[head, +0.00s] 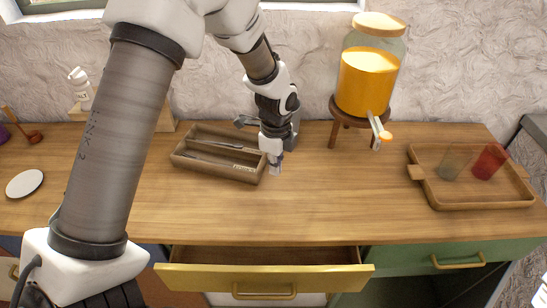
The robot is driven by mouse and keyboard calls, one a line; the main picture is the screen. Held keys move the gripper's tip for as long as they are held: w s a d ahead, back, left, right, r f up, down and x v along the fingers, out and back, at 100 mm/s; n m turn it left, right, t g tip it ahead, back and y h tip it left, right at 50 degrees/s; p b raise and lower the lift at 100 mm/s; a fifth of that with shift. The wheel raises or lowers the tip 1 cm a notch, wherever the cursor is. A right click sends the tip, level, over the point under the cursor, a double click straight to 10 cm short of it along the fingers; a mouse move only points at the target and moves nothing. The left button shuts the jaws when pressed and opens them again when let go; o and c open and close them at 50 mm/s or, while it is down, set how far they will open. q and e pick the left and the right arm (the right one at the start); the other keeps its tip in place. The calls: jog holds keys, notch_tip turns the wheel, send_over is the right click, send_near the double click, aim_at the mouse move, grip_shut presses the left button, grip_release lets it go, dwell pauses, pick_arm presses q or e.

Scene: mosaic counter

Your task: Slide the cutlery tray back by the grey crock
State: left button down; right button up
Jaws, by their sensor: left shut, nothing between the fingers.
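The cutlery tray (177,160) is a brown wooden box with long compartments holding some cutlery. It stands on the left-middle part of the wooden counter, slightly angled. My left gripper (275,170) points down just beyond the tray's right end, low over the counter. It is shut and empty. I cannot tell whether it touches the tray. A grey shape (294,128) right behind the gripper looks like the grey crock; my gripper and wrist hide most of it. My right gripper is not in view.
A juice dispenser (366,82) on a wooden stand is at the back. A wooden tray (480,202) with two tumblers lies right. A white round plate (24,183) lies left. The yellow drawer (265,277) is open below the front edge. The front-middle counter is clear.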

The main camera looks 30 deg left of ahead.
pick_arm(q)
jog(key=f, duration=0.3)
jog(key=f+p, duration=0.1)
jog(key=f, duration=0.1)
jog(key=shift+w+a+f, duration=0.1)
jog(key=shift+w+a, duration=0.05)
jog(key=shift+a, duration=0.2)
jog(key=a, duration=0.2)
jog(key=a+p, duration=0.1)
jog(key=shift+s+a, duration=0.25)
jog(key=shift+w+d, duration=0.1)
